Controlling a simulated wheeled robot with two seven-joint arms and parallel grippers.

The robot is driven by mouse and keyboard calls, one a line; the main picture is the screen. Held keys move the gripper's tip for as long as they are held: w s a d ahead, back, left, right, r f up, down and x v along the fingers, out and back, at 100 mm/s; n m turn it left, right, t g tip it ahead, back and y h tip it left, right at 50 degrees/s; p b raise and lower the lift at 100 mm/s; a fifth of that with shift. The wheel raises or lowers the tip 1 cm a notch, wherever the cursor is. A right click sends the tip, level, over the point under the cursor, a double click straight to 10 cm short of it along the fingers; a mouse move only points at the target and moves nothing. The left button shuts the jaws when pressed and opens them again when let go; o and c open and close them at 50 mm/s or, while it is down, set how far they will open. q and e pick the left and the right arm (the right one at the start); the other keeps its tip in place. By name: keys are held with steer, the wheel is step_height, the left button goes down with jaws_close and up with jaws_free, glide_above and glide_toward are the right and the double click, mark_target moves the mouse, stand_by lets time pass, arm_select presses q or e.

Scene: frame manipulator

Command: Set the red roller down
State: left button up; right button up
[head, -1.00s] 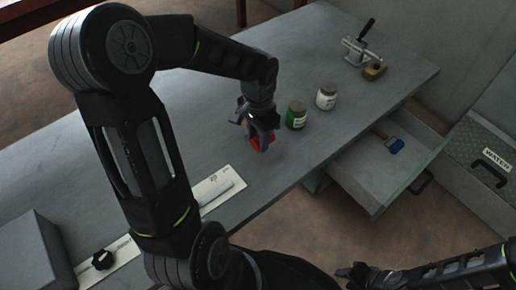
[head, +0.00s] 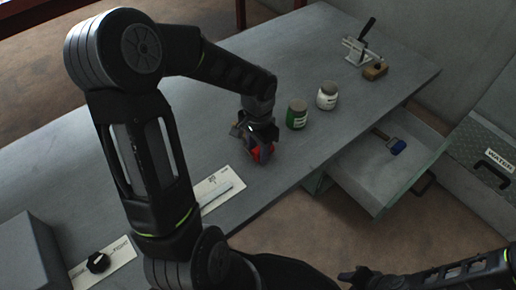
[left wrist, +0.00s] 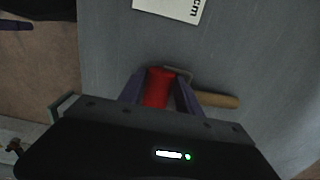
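The red roller (left wrist: 158,88) is between the two purple fingers of my left gripper (left wrist: 160,86), which look closed on its sides. Its wooden handle (left wrist: 222,99) and part of its wire frame stick out to the right in the left wrist view. In the head view the left gripper (head: 261,150) points down at the grey bench, with a little red of the roller showing between the fingers. The roller is at or just above the bench top; contact is hidden. My right gripper (head: 358,276) is at the bottom, away from the bench, its opening unclear.
A green jar (head: 297,114) and a white jar (head: 327,95) stand right of the left gripper. A lever tool (head: 359,48) is at the back. An open drawer (head: 365,185) holds a blue-headed brush (head: 390,141).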

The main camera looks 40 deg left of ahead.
arm_select(q)
steer(key=o, duration=0.3)
steer(key=shift+r, duration=0.25)
step_height(320, 180, up, 12)
steer(key=p, duration=0.4)
steer(key=shift+f, duration=0.1)
stand_by(0.8)
